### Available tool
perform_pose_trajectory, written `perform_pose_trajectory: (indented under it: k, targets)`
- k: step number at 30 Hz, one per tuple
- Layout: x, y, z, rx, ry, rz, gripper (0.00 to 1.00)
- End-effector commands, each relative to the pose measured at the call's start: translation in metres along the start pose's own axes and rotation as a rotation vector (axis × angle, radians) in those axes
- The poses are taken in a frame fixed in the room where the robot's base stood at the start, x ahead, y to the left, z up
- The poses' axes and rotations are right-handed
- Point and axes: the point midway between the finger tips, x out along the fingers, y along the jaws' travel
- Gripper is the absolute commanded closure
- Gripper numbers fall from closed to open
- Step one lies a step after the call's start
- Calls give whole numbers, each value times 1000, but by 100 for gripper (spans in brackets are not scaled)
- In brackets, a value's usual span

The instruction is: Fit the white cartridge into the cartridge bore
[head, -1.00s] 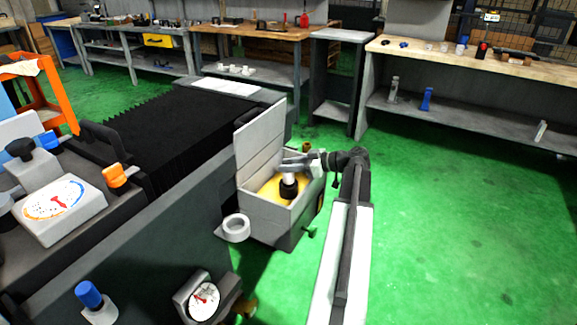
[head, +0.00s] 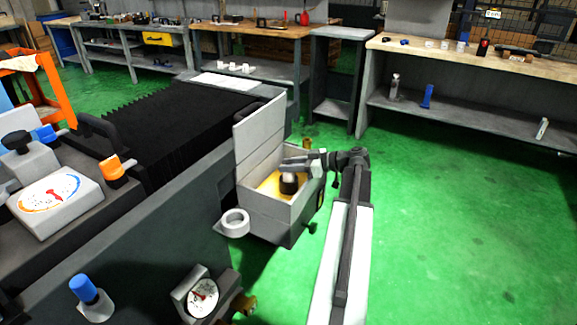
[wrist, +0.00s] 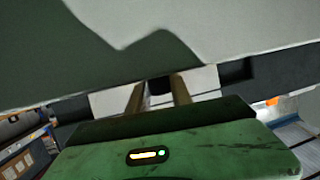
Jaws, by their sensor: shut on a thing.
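The white cartridge (head: 289,175) shows as a small pale piece under my gripper (head: 285,166) in the head view. My gripper is shut on it, inside the open grey box. Directly below is a dark cylindrical collar (head: 288,187), which looks like the cartridge bore, standing on the box's yellow floor. The cartridge's lower end is hidden, so I cannot tell how deep it sits in the collar. In the wrist view, two brown fingers of my gripper (wrist: 158,90) reach forward with a dark part between their tips.
The grey box (head: 266,218) has its lid (head: 260,137) raised at the back left. A white ring (head: 235,222) sits on a bracket at its left. The machine with black bellows (head: 180,125) fills the left. Green floor (head: 450,230) is clear on the right.

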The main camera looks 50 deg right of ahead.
Motion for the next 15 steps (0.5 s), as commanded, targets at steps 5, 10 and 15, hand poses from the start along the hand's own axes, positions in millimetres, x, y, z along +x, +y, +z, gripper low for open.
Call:
perform_pose_trajectory:
  k: [5, 10, 15]
  targets:
    - [2, 0, 6, 0, 1, 0, 100]
    - [3, 0, 10, 0, 1, 0, 100]
    - [4, 0, 14, 0, 1, 0, 100]
